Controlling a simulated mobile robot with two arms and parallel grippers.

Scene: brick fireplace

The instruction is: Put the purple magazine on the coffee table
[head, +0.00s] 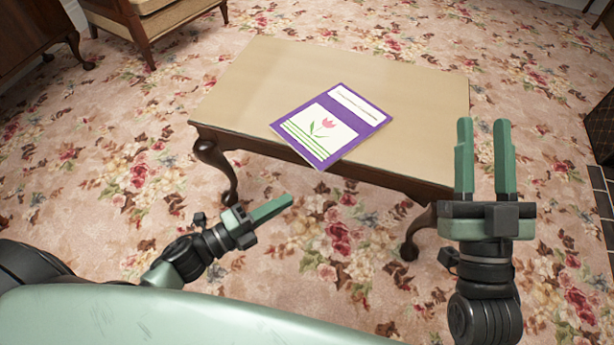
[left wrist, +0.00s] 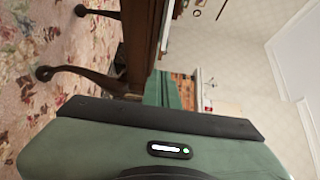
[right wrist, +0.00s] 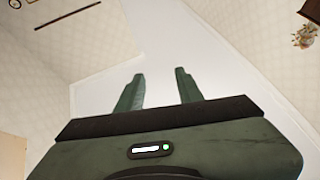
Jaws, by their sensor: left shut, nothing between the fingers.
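The purple magazine (head: 352,108), with a pink tulip on a white panel, lies flat on the coffee table (head: 262,75). Its near corner sticks out a little past the table's front edge. My left gripper (head: 290,199) is shut and empty, low in front of the table and below the magazine. My right gripper (head: 484,122) is open and empty, pointing up near the table's right front corner. Its two fingers also show apart in the right wrist view (right wrist: 158,78). The left wrist view shows the table's dark wooden side (left wrist: 138,45) and legs close by.
An upholstered armchair (head: 158,28) and a dark wooden cabinet (head: 30,35) stand at the back left. Floral carpet (head: 545,100) surrounds the table, with free room on the right. A dark object (head: 601,128) and tiles are at the right edge.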

